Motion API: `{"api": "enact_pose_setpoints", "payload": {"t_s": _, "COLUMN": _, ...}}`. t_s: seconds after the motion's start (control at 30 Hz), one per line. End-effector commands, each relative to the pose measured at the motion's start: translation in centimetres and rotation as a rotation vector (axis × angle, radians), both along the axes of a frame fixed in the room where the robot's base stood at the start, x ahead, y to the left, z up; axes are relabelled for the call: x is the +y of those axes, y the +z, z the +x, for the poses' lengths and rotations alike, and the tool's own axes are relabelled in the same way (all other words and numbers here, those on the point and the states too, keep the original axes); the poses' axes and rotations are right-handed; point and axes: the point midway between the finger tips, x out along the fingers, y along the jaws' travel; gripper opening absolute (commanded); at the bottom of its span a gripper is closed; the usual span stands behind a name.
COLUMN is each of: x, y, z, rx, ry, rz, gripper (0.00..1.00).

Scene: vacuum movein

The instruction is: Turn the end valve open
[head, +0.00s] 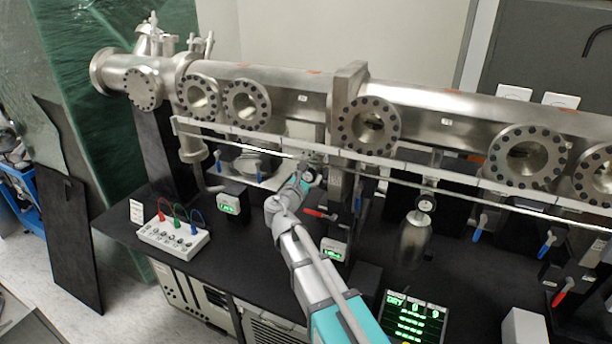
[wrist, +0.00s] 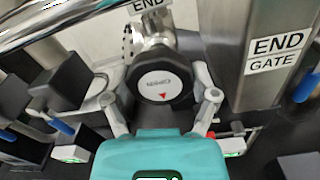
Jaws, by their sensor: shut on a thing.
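The end valve shows in the wrist view as a round knob (wrist: 160,84) with a dark rim and a white face, with printed letters and a small red mark low on the face. A tag reading END is above it. My gripper (wrist: 160,97) has one finger on each side of the knob and is shut on it. In the head view my gripper (head: 306,180) is at the small valve under the long steel tube, and its fingers are too small there to make out.
A steel plate marked END GATE (wrist: 275,50) stands close to the right of the knob. A shiny rail (wrist: 70,18) crosses at upper left. Blue-handled and red-handled levers are nearby. A box with coloured leads (head: 174,235) and a green-lit display (head: 414,318) are on the black bench.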

Motion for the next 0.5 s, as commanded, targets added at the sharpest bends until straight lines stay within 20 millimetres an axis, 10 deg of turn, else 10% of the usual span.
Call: {"api": "enact_pose_setpoints", "payload": {"t_s": 0.5, "x": 0.18, "y": 0.08, "z": 0.14, "rx": 0.016, "ry": 0.004, "rz": -0.052, "gripper": 0.28}}
